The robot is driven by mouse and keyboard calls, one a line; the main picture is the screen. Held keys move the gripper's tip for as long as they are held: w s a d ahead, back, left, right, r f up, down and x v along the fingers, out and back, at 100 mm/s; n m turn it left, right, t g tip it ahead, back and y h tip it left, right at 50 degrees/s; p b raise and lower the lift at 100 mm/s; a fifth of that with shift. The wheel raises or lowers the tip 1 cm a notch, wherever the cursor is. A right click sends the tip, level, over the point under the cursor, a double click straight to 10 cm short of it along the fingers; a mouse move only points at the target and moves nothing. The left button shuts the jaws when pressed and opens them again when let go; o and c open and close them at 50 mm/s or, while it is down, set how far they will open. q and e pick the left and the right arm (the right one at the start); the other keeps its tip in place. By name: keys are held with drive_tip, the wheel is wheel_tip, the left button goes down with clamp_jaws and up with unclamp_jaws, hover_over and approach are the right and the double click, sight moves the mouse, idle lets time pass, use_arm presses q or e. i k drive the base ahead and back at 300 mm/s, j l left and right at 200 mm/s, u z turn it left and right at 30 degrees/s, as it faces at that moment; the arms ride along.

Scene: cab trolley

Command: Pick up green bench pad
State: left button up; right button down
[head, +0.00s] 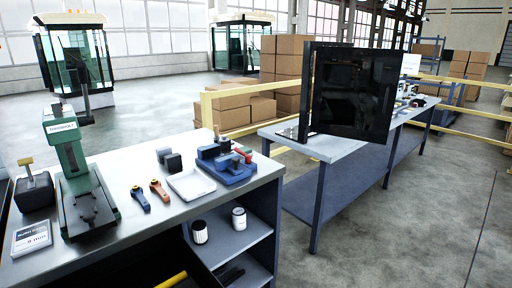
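I see no separate green bench pad that I can tell for sure. A green bench press (68,150) stands upright at the left of the near metal-topped bench (130,170). Its dark base plate (88,205) has green edges, and I cannot tell whether a pad lies under it. Neither of my grippers is in view.
A dark panel (350,95) stands on the far bench.

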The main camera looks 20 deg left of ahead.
sight(247, 150)
drive_tip(key=i+l, duration=0.2)
drive_tip(key=i, duration=0.2)
drive_tip(key=i+l+u, duration=0.15)
drive_tip(key=i, duration=0.25)
drive_tip(key=i+l, duration=0.25)
drive_tip(key=i, duration=0.15)
drive_tip(key=u, duration=0.05)
